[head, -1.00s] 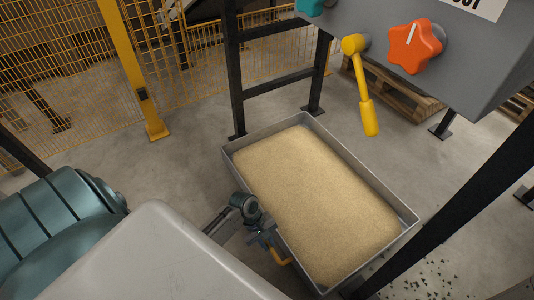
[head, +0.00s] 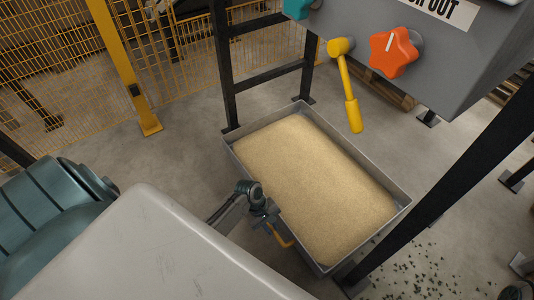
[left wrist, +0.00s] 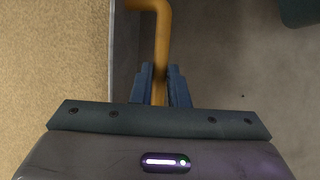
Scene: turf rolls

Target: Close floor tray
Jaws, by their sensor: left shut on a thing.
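The floor tray (head: 243,162) is a grey metal tray on the concrete floor, filled with tan granular material (head: 315,185). It stands between the black legs of a machine frame. A yellow handle (head: 281,236) is on its near left side; it also shows in the left wrist view (left wrist: 162,45). My left gripper (head: 268,218) is at that handle. In the left wrist view its two dark fingers (left wrist: 160,88) are shut on the handle, one on each side. The tray's wall runs just left of the fingers there. My right gripper is not in view.
A grey machine housing (head: 440,60) with a yellow lever (head: 350,100) and an orange star knob (head: 392,52) overhangs the tray's far right. Black frame legs (head: 222,70) flank the tray. Dark crumbs (head: 425,268) lie on the floor at the lower right. Yellow mesh fencing (head: 60,80) stands behind.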

